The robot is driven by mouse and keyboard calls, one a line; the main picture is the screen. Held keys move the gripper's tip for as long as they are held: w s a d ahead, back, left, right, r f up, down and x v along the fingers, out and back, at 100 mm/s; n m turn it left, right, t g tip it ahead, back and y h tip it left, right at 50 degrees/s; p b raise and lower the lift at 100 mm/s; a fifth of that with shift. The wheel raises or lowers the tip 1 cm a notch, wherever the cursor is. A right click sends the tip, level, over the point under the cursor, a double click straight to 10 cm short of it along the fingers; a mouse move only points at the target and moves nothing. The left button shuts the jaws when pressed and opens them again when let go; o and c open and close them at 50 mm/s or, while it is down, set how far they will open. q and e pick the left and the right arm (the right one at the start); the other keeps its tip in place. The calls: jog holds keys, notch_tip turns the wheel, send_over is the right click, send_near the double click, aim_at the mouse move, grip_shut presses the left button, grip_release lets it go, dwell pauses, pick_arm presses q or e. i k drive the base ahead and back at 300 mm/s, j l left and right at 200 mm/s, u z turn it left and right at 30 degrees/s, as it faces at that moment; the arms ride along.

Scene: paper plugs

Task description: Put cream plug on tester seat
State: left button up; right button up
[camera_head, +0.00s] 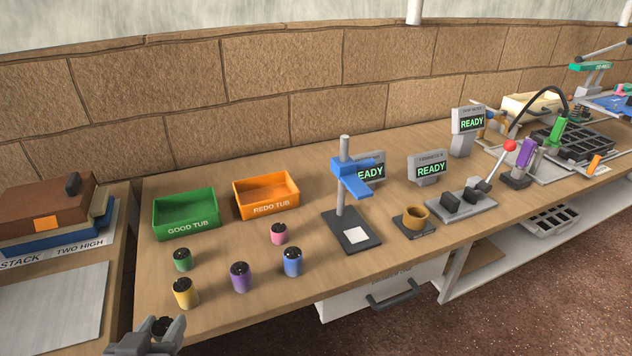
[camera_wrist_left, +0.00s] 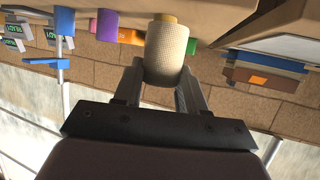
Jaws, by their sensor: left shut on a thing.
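The cream plug (camera_wrist_left: 166,55) has a textured side and is held between the fingers of my left gripper (camera_wrist_left: 160,85). In the head view, my left gripper (camera_head: 158,338) is at the lower left, by the table's front left corner, with the plug's black top (camera_head: 163,325) showing between the fingers. Several stations stand far to its right: a blue-armed stand with a white square (camera_head: 356,235), a tan ring on a dark base (camera_head: 415,217), and a grey lever fixture (camera_head: 462,203). I cannot tell which is the tester seat. My right gripper is not in view.
Green (camera_head: 183,260), yellow (camera_head: 185,293), purple (camera_head: 240,277), pink (camera_head: 279,233) and blue (camera_head: 292,261) plugs stand upright between my gripper and the stations. A green tub (camera_head: 186,226) and an orange tub (camera_head: 267,208) sit behind them. READY screens (camera_head: 430,168) stand at the back.

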aim_at(458, 204)
jog(key=l+u, duration=0.25)
jog(key=l, duration=1.05)
jog(key=i+l+u, duration=0.1)
jog(key=l, duration=0.35)
jog(key=i+l+u, duration=0.1)
jog(key=l, duration=0.3)
jog(key=i+l+u, duration=0.1)
jog(key=l, duration=0.35)
